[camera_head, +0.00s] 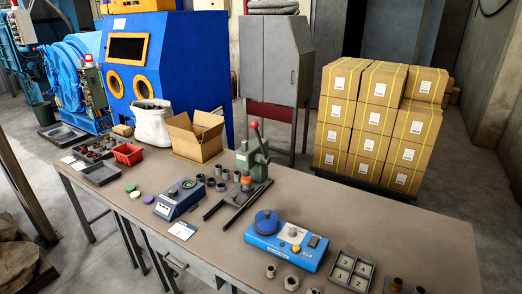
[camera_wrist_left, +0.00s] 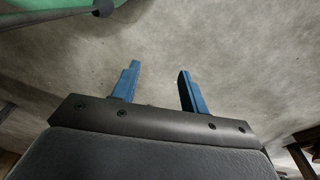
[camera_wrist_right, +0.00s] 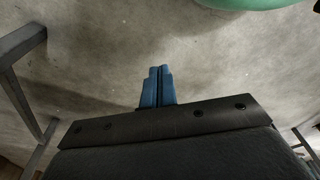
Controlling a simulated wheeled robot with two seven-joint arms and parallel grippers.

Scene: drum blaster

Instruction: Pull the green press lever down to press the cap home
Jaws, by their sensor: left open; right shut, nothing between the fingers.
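The green press (camera_head: 250,162) stands on the workbench near the middle in the head view. Its lever points up and ends in a red ball knob (camera_head: 254,125). A small orange-brown piece (camera_head: 246,183) sits under the press ram; whether it is the cap is too small to tell. My left gripper (camera_wrist_left: 160,68) is open and empty in the left wrist view, over the bare floor. My right gripper (camera_wrist_right: 159,69) is shut and empty in the right wrist view, also over floor. Neither gripper shows in the head view, so both are away from the press.
On the workbench (camera_head: 420,232), a blue gauge device (camera_head: 180,197) and several dark cups are left of the press. A blue unit (camera_head: 287,240) and a divided tray (camera_head: 350,271) are to its right. An open carton (camera_head: 195,137) stands behind. The lever's surroundings look clear.

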